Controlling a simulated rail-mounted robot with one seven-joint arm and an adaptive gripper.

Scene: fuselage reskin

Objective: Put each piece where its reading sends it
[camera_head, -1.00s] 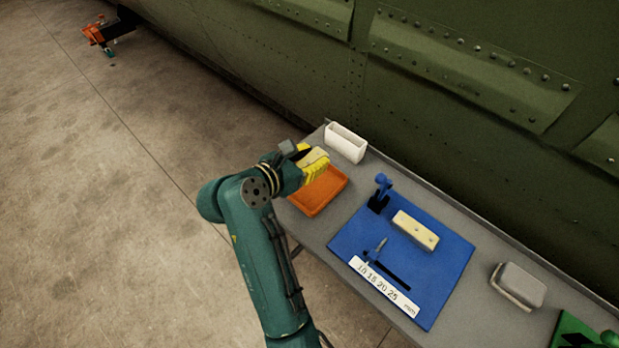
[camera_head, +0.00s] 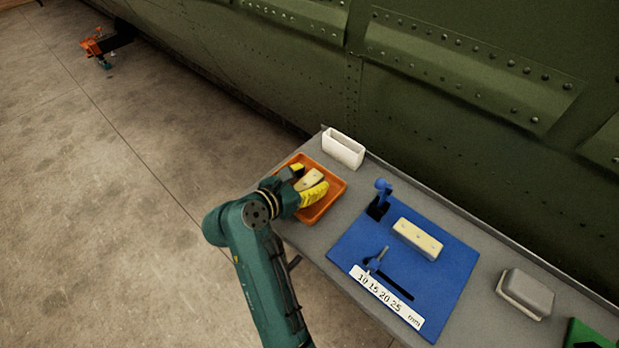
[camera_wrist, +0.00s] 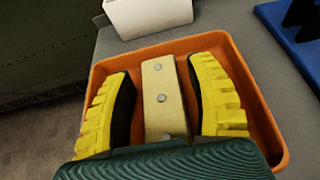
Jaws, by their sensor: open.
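My gripper (camera_head: 309,187) has yellow-backed fingers and is open at the orange tray (camera_head: 334,198). That block (camera_head: 309,180) lies in the tray, with visible gaps to the fingers. A second cream block (camera_head: 417,238) with dark spots sits on the blue gauge board (camera_head: 445,279). The board has a slider in a slot, a blue post (camera_head: 382,188) and a scale (camera_head: 386,300) marked 10 15 20 25 mm.
A white open box (camera_head: 343,149) stands behind the tray, against the table's back edge. A grey lidded box (camera_head: 525,293) stands right of the board. A green item (camera_head: 590,335) shows at the lower right corner. The green riveted fuselage wall (camera_head: 460,90) rises behind the table.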

